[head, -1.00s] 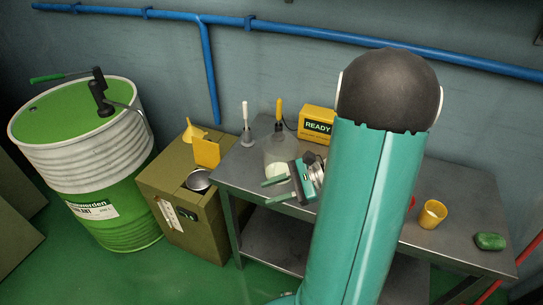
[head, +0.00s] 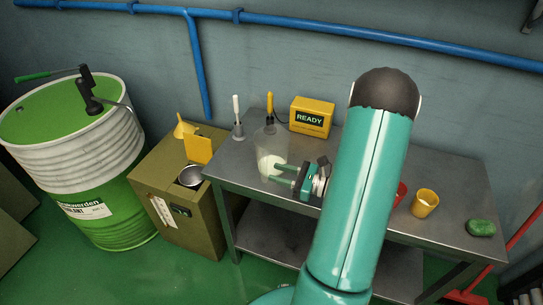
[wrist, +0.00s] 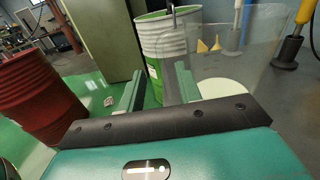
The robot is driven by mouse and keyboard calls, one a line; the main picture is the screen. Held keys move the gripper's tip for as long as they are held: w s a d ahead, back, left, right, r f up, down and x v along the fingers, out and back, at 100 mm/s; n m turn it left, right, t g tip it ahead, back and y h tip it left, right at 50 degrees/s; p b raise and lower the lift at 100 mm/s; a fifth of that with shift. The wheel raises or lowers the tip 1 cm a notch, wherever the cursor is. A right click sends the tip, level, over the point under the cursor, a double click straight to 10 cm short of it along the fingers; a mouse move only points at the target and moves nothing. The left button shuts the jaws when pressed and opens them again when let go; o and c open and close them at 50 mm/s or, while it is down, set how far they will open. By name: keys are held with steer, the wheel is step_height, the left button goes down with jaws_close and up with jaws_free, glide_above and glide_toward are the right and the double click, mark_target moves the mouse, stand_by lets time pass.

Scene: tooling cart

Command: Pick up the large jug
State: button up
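The large jug (head: 267,143) is clear, with pale contents low inside. It stands upright near the cart's left end. My gripper (head: 279,173) is level, at the jug's lower front right side, with its two green fingers apart and pointing left. In the wrist view the fingers of my gripper (wrist: 159,90) are spread with a gap between them. The jug's clear wall (wrist: 250,60) fills the right side there, overlapping the right finger. I cannot tell whether they touch.
The metal cart (head: 455,185) also holds a yellow READY box (head: 311,117), a white-handled tool (head: 237,125), a yellow cup (head: 424,203), a red item (head: 401,194) and a green lump (head: 481,228). An olive cabinet (head: 190,225) and a green-white drum (head: 85,150) stand left. My arm hides part of the cart.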

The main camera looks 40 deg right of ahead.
mark_target(264, 181)
steer(key=shift+x, duration=2.75)
jaws_close()
